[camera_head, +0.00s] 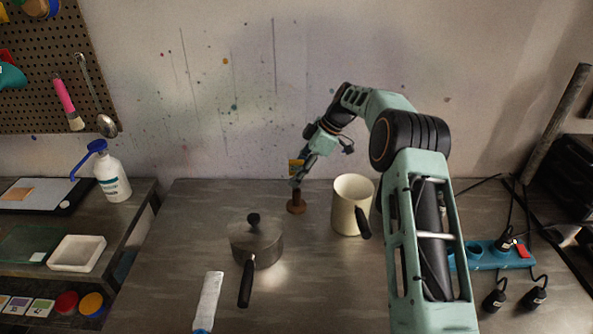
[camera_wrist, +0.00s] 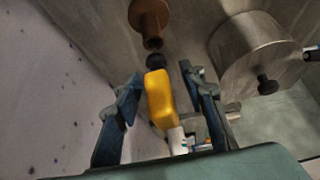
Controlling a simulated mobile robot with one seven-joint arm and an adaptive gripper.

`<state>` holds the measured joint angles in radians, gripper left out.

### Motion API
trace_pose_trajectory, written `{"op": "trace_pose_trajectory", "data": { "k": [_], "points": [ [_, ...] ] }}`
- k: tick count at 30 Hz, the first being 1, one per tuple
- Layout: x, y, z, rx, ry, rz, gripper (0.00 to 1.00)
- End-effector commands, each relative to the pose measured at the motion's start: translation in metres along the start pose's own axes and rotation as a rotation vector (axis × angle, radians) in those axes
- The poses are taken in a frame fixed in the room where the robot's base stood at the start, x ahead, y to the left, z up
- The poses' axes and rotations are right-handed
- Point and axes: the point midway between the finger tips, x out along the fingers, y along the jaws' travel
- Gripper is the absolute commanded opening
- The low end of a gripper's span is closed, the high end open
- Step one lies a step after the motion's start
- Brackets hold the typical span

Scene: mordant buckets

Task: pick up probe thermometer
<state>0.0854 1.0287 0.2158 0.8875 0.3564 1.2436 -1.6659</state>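A yellow piece (camera_wrist: 160,98), which I take to be the probe thermometer, shows in the wrist view with a dark end pointing toward a brown turned stand (camera_wrist: 148,15). It also shows small in the head view (camera_head: 296,165), above the brown stand (camera_head: 296,204) on the bench. Whether it touches the stand is unclear. My gripper (camera_wrist: 160,78) has its two fingers apart, one on each side of the yellow piece, with gaps visible. In the head view my gripper (camera_head: 297,181) is just above the stand, pointing down.
A lidded saucepan (camera_head: 257,243) is front left of the stand, and a cream jug (camera_head: 350,204) is to its right. A white-and-blue strip-shaped thing (camera_head: 209,299) lies at the front. A blue power strip (camera_head: 505,259) with plugs is at the right. The wall is close behind.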

Motion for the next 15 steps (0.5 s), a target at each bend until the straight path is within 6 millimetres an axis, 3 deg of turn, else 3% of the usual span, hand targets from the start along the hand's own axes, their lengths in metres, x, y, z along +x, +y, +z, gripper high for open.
{"op": "trace_pose_trajectory", "data": {
  "k": [2,12,15],
  "points": [
    [-0.0001,0.0,0.0003,0.0,0.0,0.0,0.37],
    [-0.0006,0.0001,0.0003,0.0,0.0,0.0,0.0],
    [-0.0008,0.0002,0.0001,0.0,0.0,0.001,0.0]
  ]
}}
